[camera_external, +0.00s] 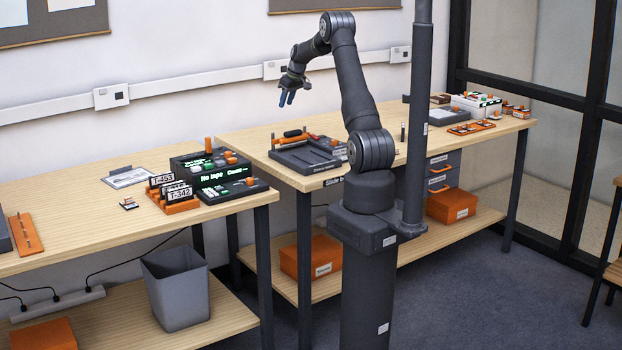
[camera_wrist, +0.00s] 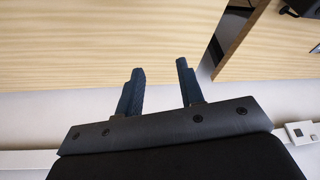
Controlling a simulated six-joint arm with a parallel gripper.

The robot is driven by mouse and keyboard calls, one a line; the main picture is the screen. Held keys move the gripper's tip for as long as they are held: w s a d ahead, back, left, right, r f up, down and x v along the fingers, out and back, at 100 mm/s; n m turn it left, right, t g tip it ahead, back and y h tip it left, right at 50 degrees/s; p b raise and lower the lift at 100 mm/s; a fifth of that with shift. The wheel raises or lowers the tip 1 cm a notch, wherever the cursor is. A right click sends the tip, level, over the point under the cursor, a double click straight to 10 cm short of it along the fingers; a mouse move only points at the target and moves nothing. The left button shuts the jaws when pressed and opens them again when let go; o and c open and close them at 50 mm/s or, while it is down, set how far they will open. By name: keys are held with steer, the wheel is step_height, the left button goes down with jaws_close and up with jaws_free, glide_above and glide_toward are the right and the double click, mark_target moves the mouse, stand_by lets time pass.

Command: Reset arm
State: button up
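My gripper (camera_external: 287,98) is raised well above the benches in the external view, with its fingers pointing down. In the wrist view its two blue fingers (camera_wrist: 158,88) stand apart with an empty gap between them. The gripper is open and touches nothing. Below the fingers the wrist view shows bare wooden bench top (camera_wrist: 70,45) and the gap between two benches.
The left bench (camera_external: 60,205) carries a black device with green display (camera_external: 222,178), orange-based label holders (camera_external: 175,195) and a clipboard (camera_external: 129,177). The right bench (camera_external: 260,140) carries a dark tray (camera_external: 305,158) and several small boxes. A dark post (camera_external: 418,110) stands beside my arm.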

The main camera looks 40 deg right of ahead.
steer(key=shift+w+a+n, duration=0.2)
steer(key=shift+a+n, duration=0.1)
steer(key=shift+a, duration=1.1)
steer(key=s+d+m, duration=0.2)
steer(key=d, duration=0.8)
steer(key=s+d+f+m+h, duration=0.1)
steer(key=s+d+m, duration=0.1)
steer(key=d, duration=0.7)
steer(key=shift+s+d+m, duration=0.3)
steer(key=shift+s+d, duration=0.1)
steer(key=shift+s, duration=0.3)
steer(key=shift+a, duration=0.1)
steer(key=w+a+r+n+y, duration=0.1)
steer(key=w+a+n, duration=0.15)
steer(key=a, duration=0.75)
steer(key=w+a+n, duration=0.2)
steer(key=w+a, duration=0.1)
steer(key=a, duration=0.6)
steer(key=s+d+f+m+h, duration=0.1)
steer(key=s+d+m, duration=0.3)
steer(key=d, duration=1)
steer(key=s+d+f+m+h, duration=0.15)
steer(key=s+d, duration=0.45)
steer(key=d, duration=0.7)
steer(key=s+d+m+h, duration=0.1)
steer(key=s+d+m, duration=0.6)
steer(key=s+d, duration=1.2)
steer(key=shift+d+f+g+h, duration=0.35)
steer(key=shift+d+f+g, duration=0.05)
steer(key=shift+d, duration=0.85)
